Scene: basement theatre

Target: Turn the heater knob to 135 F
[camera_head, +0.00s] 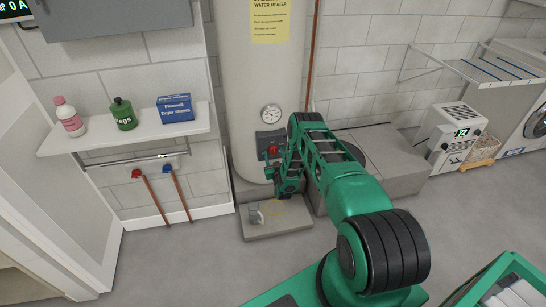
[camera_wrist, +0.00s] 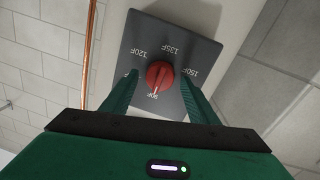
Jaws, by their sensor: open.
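The red heater knob (camera_wrist: 160,76) sits on a dark grey dial plate (camera_wrist: 178,32) marked 120F, 135F and 150F, with a label that looks like 90F at the knob's lower edge. A pale mark on the knob points toward that lower label, away from 135F. The knob also shows in the head view (camera_head: 273,150), low on the cream water heater (camera_head: 262,80). My gripper (camera_wrist: 160,78) is open, with one green finger on each side of the knob. Gaps show between the fingers and the knob in the wrist view; I cannot tell the depth.
A round gauge (camera_head: 271,114) is above the dial plate. A copper pipe (camera_head: 312,50) runs up right of the heater. A shelf (camera_head: 130,132) with bottles and a box is at left.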

